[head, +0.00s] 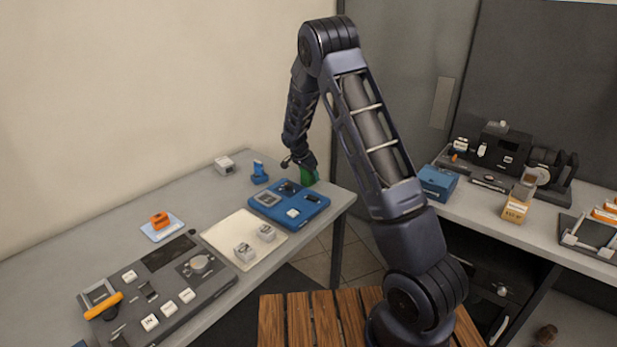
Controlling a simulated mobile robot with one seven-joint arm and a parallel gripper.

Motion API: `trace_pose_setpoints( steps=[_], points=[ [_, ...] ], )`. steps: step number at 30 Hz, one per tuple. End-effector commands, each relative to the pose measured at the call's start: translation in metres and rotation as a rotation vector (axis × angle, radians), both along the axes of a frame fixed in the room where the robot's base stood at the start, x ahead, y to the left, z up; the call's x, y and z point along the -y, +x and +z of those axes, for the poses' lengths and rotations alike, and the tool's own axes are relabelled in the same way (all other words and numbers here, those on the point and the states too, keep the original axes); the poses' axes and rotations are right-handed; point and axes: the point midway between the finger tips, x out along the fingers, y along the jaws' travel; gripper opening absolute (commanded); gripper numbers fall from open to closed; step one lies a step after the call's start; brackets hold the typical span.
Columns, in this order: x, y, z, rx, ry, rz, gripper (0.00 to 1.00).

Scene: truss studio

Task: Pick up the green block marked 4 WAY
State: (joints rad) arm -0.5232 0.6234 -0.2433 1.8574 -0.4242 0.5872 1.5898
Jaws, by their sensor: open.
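The green block (308,176) stands at the far right corner of the left table, just beyond the blue tray. My arm's end covers part of it, and its marking cannot be read from here. My gripper (299,165) is open, pointing down at the block, its fingers small and partly hidden. Whether the fingers are around the block or only above it, I cannot tell.
The blue tray (312,211) holds small parts close to my gripper. A blue piece (260,173) and a grey-white block (224,165) stand nearby. A cream mat (222,235) and a dark panel (214,283) lie nearer. The table's right edge is close to the block.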

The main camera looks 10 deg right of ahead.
Motion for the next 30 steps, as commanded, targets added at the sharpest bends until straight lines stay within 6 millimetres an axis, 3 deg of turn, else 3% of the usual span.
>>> trace_pose_setpoints(
  steps=[8,17,18,26,30],
  points=[
    [0.002,0.002,-0.007,0.000,0.000,0.001,0.65],
    [0.002,0.001,-0.007,0.000,0.000,0.001,0.10],
    [0.002,0.002,-0.006,0.000,0.000,0.001,0.08],
    [0.002,0.002,-0.004,0.001,0.001,0.000,0.08],
    [0.001,0.002,0.009,0.004,0.002,0.001,0.08]
  ],
)
